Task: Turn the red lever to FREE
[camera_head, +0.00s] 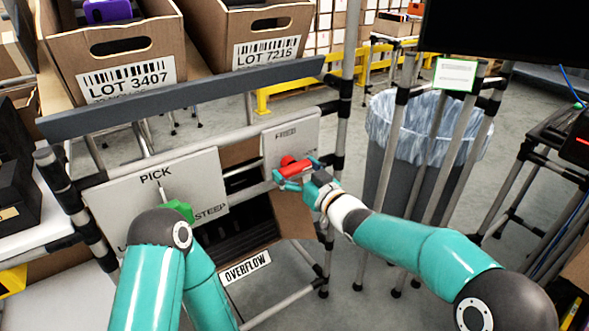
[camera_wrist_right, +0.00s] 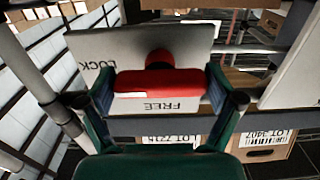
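The red lever (camera_head: 294,168) is on a pale panel (camera_head: 303,135) marked FREE at its top. My right gripper (camera_head: 294,180) is at the lever. In the right wrist view the red handle (camera_wrist_right: 158,83) lies crosswise between the two fingers (camera_wrist_right: 160,92), and its ends meet their inner faces; it looks held. The round red hub (camera_wrist_right: 159,58) is behind the handle. FREE shows upside down beside the handle and LOCK near the panel's left edge. Which word the lever points to is not clear. My left arm is bent low at left; its gripper is out of view.
Another panel (camera_head: 118,200) marked PICK has a green-tipped lever (camera_head: 179,210), partly behind my left arm. Cartons labelled LOT 3407 (camera_head: 127,82) and LOT 7215 (camera_head: 266,52) stand above on a tilted rack. A lined bin (camera_head: 418,175) stands right of the lever panel.

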